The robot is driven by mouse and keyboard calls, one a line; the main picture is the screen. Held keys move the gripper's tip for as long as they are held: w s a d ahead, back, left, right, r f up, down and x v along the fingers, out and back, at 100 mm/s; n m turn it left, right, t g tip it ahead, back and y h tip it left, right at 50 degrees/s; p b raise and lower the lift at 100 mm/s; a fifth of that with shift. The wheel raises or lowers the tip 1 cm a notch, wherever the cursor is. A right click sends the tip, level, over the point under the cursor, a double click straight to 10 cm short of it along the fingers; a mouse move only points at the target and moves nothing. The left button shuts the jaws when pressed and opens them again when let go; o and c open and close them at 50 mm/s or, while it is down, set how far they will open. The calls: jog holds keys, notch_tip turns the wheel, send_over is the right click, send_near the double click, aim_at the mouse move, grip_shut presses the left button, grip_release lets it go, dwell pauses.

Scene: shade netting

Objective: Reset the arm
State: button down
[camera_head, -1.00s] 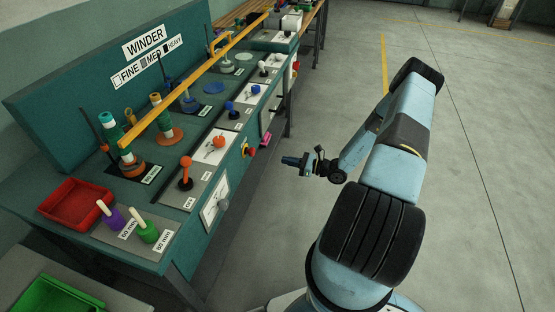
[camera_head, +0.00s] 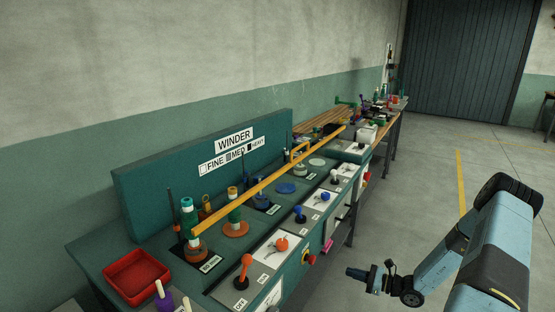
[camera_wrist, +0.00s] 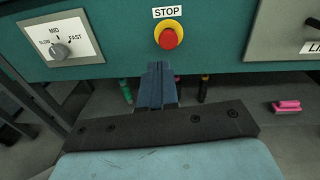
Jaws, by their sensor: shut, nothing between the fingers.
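My gripper (camera_head: 357,273) is in front of the winder bench, over the open floor to its right, with its tip pointing toward the bench. In the wrist view its fingers (camera_wrist: 157,88) are together and hold nothing. They are below the red STOP button (camera_wrist: 169,36) on the teal front panel. My gripper looks apart from the panel. My blue arm reaches in from the right of the head view.
The winder bench (camera_head: 138,235) carries orange and blue levers, spools, a yellow bar (camera_head: 275,175) and a red tray (camera_head: 136,274). A speed knob (camera_wrist: 60,50) is left of the STOP button. A pink object (camera_wrist: 287,106) lies lower right. Floor right of the bench is clear.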

jog(key=s+a+r+n+g+h, duration=0.25)
jog(key=r+n, duration=0.25)
jog(key=r, duration=0.6)
jog(key=s+a+r+n+g+h, duration=0.25)
jog(key=r+n+g, duration=0.2)
jog(key=r, duration=0.65)
jog(key=s+a+r+n+g+h, duration=0.2)
jog(key=s+a+r+n+g, duration=0.3)
jog(key=r, duration=0.6)
jog(key=s+d+r+n+t+h, duration=0.1)
jog(key=s+r+n+t+h, duration=0.7)
jog(key=s+r, duration=1.2)
jog(key=shift+s+d+n+t, duration=0.25)
jog(key=shift+d+n+t, duration=0.05)
jog(key=shift+d+n, duration=0.15)
jog(key=shift+a, duration=0.1)
